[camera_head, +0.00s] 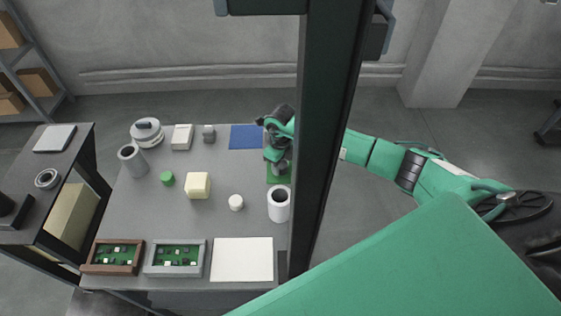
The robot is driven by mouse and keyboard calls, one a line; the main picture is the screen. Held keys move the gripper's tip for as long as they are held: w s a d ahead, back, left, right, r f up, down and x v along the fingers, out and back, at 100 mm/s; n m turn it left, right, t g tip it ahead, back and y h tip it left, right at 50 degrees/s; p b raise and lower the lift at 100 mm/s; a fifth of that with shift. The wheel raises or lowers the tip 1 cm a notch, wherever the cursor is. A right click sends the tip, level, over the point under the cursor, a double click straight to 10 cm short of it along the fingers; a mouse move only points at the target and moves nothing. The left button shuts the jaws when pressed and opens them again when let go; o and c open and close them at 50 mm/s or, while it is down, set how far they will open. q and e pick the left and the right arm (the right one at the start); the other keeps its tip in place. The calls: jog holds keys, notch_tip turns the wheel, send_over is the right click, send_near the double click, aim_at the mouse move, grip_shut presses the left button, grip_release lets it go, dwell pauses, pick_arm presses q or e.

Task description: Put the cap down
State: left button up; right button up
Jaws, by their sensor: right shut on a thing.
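I cannot tell whether the held thing touches the mat. My left gripper is not in view.
A dark upright hides the table's right edge.

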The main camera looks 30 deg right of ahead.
aim_at(281, 164)
jog(key=shift+f, duration=0.1)
jog(key=shift+f, duration=0.15)
jog(key=o, duration=1.1)
jog(key=shift+r, duration=0.3)
jog(key=shift+w+r, duration=0.1)
jog(key=shift+r, duration=0.25)
notch_tip(281, 164, up, 11)
jog(key=b, duration=0.2)
jog(key=shift+r+b, duration=0.1)
jog(key=shift+b, duration=0.2)
